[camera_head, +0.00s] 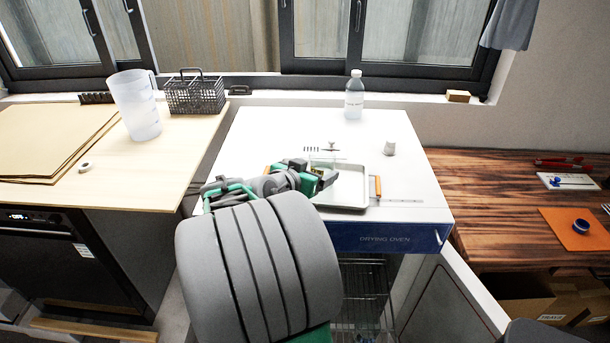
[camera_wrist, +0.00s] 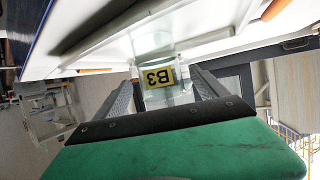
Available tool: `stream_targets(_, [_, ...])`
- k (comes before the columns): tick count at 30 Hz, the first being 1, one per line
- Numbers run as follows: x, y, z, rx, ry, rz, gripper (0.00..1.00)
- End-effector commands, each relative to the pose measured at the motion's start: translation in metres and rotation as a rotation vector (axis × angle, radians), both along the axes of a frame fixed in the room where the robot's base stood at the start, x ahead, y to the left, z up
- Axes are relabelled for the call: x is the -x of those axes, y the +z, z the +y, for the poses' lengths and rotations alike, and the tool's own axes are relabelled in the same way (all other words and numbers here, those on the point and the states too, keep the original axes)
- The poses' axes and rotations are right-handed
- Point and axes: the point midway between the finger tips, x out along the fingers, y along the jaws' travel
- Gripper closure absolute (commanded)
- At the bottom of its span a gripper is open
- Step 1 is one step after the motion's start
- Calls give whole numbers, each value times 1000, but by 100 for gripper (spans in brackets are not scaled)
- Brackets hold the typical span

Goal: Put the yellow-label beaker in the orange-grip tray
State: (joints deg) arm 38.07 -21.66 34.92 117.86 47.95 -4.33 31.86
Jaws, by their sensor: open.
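The tray (camera_head: 350,196) with orange grips lies on top of the white drying oven. One orange grip (camera_head: 378,187) shows at its right end. My gripper (camera_head: 322,178) is over the tray's left part and hides some of it. In the wrist view the beaker (camera_wrist: 152,45) is clear glass with a yellow B3 label (camera_wrist: 158,77). It stands between the two fingers of my open gripper (camera_wrist: 163,88), with gaps beside it. The tray's wall and orange grips (camera_wrist: 275,8) show behind it. I cannot tell whether its base touches the tray. In the head view my gripper hides most of the beaker.
A plastic jug (camera_head: 135,105) and a wire basket (camera_head: 195,95) are on the left counter. The oven top's right side is mostly clear.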

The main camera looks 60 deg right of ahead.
Motion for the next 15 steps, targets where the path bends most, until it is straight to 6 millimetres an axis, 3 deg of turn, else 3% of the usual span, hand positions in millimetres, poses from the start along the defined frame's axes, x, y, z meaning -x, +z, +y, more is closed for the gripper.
stream_targets(6, [-3,21,53,1,8,-4,17])
stream_targets(15, [-5,29,78,-12,12,0,17])
